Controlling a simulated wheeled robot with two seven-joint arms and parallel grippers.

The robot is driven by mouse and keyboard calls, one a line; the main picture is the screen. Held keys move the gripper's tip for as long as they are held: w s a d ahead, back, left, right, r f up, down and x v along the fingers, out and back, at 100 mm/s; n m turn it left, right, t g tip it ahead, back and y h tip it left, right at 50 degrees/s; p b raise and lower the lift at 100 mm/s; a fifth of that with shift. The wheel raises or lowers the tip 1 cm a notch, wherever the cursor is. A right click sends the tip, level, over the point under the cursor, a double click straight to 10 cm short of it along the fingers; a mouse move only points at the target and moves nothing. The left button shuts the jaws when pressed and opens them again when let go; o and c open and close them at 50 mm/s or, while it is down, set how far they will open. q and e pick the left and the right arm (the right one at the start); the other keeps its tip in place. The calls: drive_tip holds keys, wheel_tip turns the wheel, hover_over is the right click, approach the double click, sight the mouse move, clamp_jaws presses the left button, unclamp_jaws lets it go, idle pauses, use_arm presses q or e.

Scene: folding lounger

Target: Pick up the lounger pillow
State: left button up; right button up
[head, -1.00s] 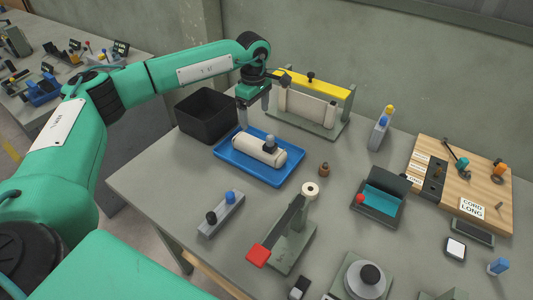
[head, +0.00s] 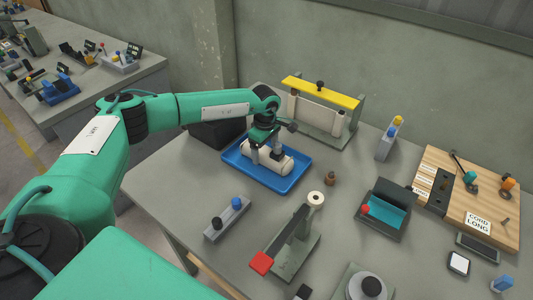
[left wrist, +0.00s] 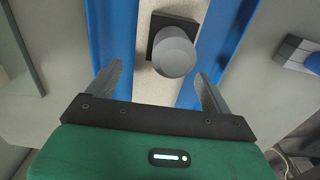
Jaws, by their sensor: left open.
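The lounger pillow (head: 286,164) is a cream roll lying in a shallow blue tray (head: 293,184). A grey knob on a black square base is fixed on it. My left gripper (head: 265,153) is over the pillow in the head view and partly hides it and the knob. In the left wrist view the open fingers of the gripper (left wrist: 158,88) stand either side of the cream pillow (left wrist: 153,92), with the grey knob (left wrist: 172,56) just ahead between them. I cannot tell whether the fingers touch anything. My right gripper is not in view.
A black bin (head: 216,134) stands behind my left arm. A frame with a yellow top bar (head: 322,92) stands behind the tray. A small brown peg (head: 331,179) and a grey stand with a red-ended lever (head: 287,250) are to the right and front.

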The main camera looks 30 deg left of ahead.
use_arm(q)
drive_tip(key=shift+f, duration=1.25)
drive_tip(key=c, duration=1.1)
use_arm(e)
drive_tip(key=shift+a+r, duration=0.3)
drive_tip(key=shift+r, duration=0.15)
use_arm(q)
drive_tip(key=shift+r, duration=0.1)
